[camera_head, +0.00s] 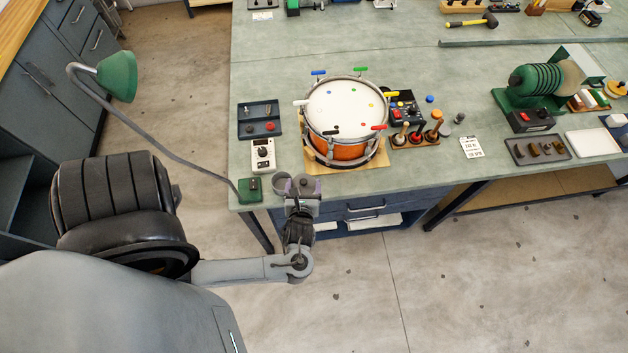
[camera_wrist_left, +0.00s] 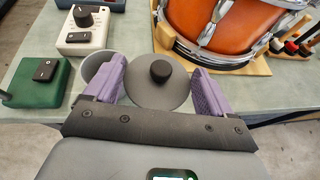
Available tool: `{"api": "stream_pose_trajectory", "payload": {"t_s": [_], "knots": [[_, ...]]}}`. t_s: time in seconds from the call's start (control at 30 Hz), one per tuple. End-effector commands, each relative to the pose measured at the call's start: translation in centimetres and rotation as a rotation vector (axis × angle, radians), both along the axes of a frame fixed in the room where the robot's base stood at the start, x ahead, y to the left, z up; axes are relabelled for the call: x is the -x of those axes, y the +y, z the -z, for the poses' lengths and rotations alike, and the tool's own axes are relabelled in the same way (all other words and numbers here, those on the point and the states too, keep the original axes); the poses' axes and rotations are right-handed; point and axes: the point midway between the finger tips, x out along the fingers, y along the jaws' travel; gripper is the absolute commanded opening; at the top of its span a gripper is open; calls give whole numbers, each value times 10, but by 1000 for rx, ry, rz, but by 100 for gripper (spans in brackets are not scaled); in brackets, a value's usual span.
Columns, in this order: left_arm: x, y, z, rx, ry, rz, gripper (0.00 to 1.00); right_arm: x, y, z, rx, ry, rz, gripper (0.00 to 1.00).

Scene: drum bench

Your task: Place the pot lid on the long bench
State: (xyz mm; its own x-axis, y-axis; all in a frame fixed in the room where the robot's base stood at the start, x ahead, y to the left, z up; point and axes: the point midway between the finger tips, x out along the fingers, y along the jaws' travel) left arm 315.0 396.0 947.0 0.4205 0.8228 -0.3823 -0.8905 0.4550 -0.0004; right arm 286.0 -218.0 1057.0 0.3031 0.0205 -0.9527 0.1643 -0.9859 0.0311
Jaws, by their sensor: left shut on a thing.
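The pot lid is a grey disc with a black knob; it shows in the left wrist view (camera_wrist_left: 158,96) between the purple fingers. My left gripper (camera_head: 303,188) is shut on the lid, at the front edge of the bench in the head view. The long bench (camera_head: 440,95) has a pale green top. A grey cup-like pot (camera_head: 280,183) stands on the bench just left of the gripper; the lid partly overlaps it in the left wrist view (camera_wrist_left: 98,66). Whether the lid touches the bench top is hard to tell. My right gripper is out of view.
A drum (camera_head: 345,110) on a wooden base stands behind the gripper. A white knob box (camera_head: 263,155), a green box (camera_head: 250,190) and a dark tray (camera_head: 259,121) lie to the left. A green lamp (camera_head: 117,76) reaches out at left. Bare bench top lies behind the drum.

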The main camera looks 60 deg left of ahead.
Motion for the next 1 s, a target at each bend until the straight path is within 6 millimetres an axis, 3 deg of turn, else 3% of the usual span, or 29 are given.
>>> {"api": "stream_pose_trajectory", "payload": {"t_s": [0.1,0.3,0.47,0.8,1.0], "knots": [[-20,10,14,-2,-1,0,54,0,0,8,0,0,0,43],[-39,18,26,-1,0,0,54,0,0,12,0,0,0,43],[-42,20,31,0,1,0,54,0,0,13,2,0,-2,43],[-42,20,67,1,0,1,54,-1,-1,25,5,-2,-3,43],[-42,20,68,1,0,1,54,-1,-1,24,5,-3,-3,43]]}}
